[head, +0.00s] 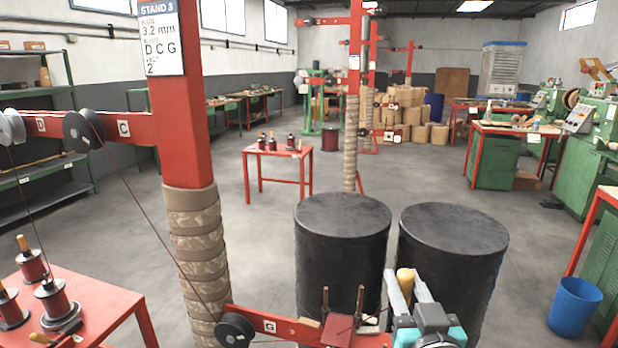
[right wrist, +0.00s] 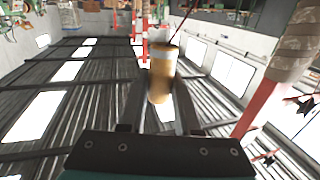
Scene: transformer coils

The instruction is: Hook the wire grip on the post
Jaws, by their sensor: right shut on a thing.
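The wire grip shows as a wooden handle (head: 404,282) in the head view, between the fingers of my right gripper (head: 408,288). In the right wrist view the handle (right wrist: 162,75) is clamped between both fingers, and a thin dark wire runs up from its top. The rest of the grip is hidden. A red post (head: 178,100) with brown wrapping (head: 200,250) stands at the left of the head view. Its low side arm (head: 270,327), marked G, carries short upright brown pegs (head: 325,303) just left of my gripper. My left gripper is out of view.
Black spool (head: 235,330) sits on the low arm; another spool (head: 84,131) is on the upper arm, with wire running down between them. Two black drums (head: 343,220) stand behind my gripper. A red table (head: 90,297) with reels is at lower left. Blue bin (head: 574,305) stands right.

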